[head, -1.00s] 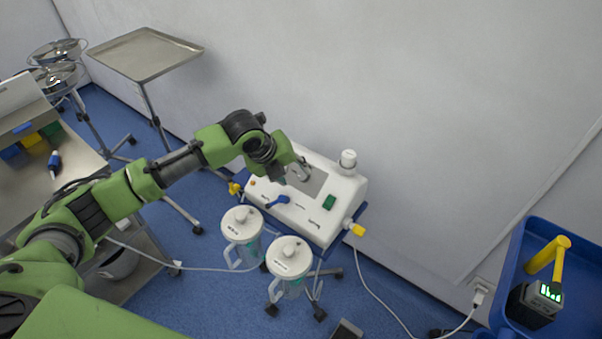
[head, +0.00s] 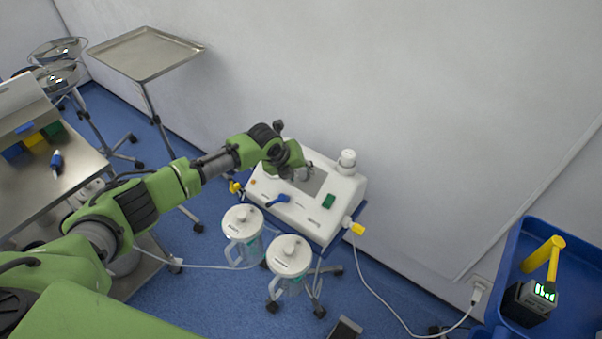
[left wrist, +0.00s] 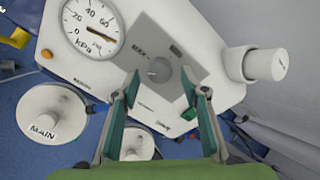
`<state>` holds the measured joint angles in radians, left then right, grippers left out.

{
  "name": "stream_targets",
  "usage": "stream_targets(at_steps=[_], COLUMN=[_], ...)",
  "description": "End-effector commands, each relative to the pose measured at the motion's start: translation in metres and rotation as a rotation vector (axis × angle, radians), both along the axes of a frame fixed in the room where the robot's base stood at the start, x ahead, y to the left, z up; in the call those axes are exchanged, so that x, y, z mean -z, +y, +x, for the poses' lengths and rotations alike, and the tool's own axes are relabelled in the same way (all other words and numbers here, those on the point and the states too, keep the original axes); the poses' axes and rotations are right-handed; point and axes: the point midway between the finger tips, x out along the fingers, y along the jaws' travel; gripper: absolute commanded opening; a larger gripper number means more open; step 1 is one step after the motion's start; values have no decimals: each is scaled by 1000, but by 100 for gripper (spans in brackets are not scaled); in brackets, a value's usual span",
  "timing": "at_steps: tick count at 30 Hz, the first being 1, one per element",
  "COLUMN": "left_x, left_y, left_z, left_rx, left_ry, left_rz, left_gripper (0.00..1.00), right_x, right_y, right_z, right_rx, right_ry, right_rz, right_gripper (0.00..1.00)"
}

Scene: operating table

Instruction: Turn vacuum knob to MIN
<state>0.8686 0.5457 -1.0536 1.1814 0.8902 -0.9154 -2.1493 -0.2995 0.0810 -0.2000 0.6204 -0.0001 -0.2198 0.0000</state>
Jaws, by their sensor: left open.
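The white suction unit (head: 300,222) stands on a wheeled stand near the wall. In the left wrist view, its round grey vacuum knob (left wrist: 159,70) sits on a grey panel (left wrist: 150,38), with a "MAX" label at its upper left. A round pressure gauge (left wrist: 92,28) is left of the panel. My left gripper (left wrist: 160,90) is open, its two green-padded fingers pointing at the panel on either side of the knob; contact cannot be told. In the head view my left gripper (head: 304,173) hangs over the unit and hides the knob. My right gripper is not in view.
Two lidded canisters (head: 242,222) (head: 291,257) stand in front of the unit. A blue lever (head: 277,200), green switch (head: 328,201) and white cap (head: 347,159) are on the unit. A steel tray (head: 145,55) stands at back left, a blue cart (head: 512,255) at right.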

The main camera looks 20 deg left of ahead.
Motion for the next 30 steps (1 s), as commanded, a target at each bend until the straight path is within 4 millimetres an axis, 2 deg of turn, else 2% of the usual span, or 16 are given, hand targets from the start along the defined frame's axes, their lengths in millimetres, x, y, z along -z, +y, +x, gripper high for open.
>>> stream_targets(at_steps=[6, 15, 19, 20, 30], left_x=[11, 12, 12, 12, 12], left_y=[-3, -2, -2, -2, -2], left_z=[6, 7, 7, 7, 7], left_rx=[0, 0, 0, 0, -23], left_ry=[0, -1, -1, -1, 5], left_rz=[0, 0, 0, 0, -15], left_gripper=[41, 41, 7, 2, 2], right_x=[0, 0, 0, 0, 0], right_y=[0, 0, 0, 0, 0], right_z=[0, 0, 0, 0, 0], right_rx=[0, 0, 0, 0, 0], right_ry=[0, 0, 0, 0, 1], right_rz=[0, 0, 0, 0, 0], right_gripper=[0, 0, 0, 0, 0])
